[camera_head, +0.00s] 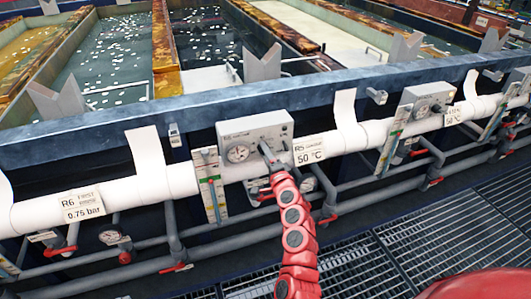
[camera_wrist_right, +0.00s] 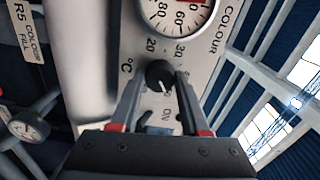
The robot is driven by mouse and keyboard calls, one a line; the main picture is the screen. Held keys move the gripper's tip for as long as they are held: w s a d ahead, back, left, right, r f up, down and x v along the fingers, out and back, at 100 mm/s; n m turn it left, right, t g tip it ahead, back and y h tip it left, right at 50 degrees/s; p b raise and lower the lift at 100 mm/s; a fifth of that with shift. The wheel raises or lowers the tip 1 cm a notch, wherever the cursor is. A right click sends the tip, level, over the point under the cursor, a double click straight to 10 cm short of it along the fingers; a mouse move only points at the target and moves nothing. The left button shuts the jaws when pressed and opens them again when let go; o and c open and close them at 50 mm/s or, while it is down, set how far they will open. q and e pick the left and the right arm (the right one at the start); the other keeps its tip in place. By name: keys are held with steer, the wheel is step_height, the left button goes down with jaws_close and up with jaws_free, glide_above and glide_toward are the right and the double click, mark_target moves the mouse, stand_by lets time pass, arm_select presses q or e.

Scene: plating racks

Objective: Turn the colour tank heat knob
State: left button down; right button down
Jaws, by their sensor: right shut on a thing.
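The colour tank control box (camera_head: 278,123) is a grey panel on the front of the tank line, beside the label "R5 colour 50 °C" (camera_head: 310,151). Its round dial (camera_head: 238,153) faces me; the dial also shows at the top of the right wrist view (camera_wrist_right: 178,14). The heat knob (camera_wrist_right: 159,74) is small, black and round with a pale mark, just below the dial's scale. My right gripper (camera_head: 267,152) reaches the box from below. In the right wrist view, its two fingers (camera_wrist_right: 160,80) are shut on the knob. My left gripper is out of view.
A white pipe (camera_head: 180,180) runs along the tank front with more gauges and red-handled valves (camera_head: 175,267) below. Another control box (camera_head: 428,95) stands to the right. Open tanks lie behind the blue rail (camera_head: 90,137). Metal grating (camera_head: 440,230) covers the floor.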

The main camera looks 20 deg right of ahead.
steer(key=shift+m, duration=0.6)
steer(key=shift+c, duration=1.9)
jaws_free()
steer(key=s+b, duration=0.1)
steer(key=s, duration=1.6)
steer(key=shift+s+d+b, duration=0.2)
steer(key=shift+d+b, duration=0.1)
steer(key=shift+b, duration=0.05)
steer(key=shift+f, duration=0.1)
